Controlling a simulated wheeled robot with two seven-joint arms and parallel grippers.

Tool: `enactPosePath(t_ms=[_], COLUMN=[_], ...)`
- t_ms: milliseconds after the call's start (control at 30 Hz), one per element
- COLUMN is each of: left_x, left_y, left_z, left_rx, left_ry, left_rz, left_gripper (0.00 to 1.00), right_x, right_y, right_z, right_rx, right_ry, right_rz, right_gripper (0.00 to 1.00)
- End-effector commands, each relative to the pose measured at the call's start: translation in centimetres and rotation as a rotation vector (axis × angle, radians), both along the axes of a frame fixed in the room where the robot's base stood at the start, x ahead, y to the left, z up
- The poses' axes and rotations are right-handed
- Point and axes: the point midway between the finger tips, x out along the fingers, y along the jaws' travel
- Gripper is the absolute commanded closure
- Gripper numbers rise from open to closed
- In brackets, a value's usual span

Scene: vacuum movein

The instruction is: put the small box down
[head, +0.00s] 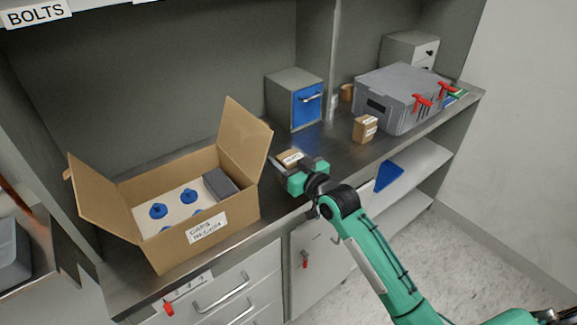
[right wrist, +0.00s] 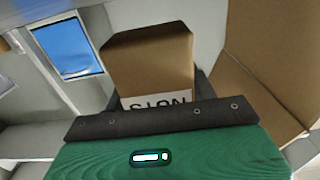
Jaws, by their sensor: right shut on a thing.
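A small brown cardboard box (head: 289,157) with a white label is in my right gripper (head: 294,170), over the counter just right of the large open carton. In the right wrist view the small box (right wrist: 150,65) stands up beyond the green gripper body, its label partly hidden by the dark gripper edge. The right gripper is shut on it. I cannot tell whether the box's underside touches the counter (head: 338,146). The left gripper is not in view.
The open carton (head: 209,229) holds blue-knobbed parts and a dark block. Behind stands a grey cabinet with a blue drawer (head: 307,105). Another small box (head: 364,129) stands by a grey crate (head: 399,100) with red-handled tools (head: 422,102). Bare counter lies between them.

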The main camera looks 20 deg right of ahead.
Motion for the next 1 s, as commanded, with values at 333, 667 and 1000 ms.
enactPosePath(t_ms=[333,667,1000], left_x=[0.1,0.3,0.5], left_y=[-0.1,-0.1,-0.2], left_z=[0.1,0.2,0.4], left_rx=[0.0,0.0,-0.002], left_ry=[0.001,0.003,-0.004], left_rz=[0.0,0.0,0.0], left_gripper=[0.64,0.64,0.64], right_x=[0.0,0.0,0.0], right_y=[0.0,0.0,0.0], right_z=[-2.9,-3.2,-2.9], right_rx=[0.0,-0.001,0.0], right_ry=[0.0,0.002,0.001], right_rz=[0.0,0.0,0.0], right_gripper=[0.72,0.22,0.22])
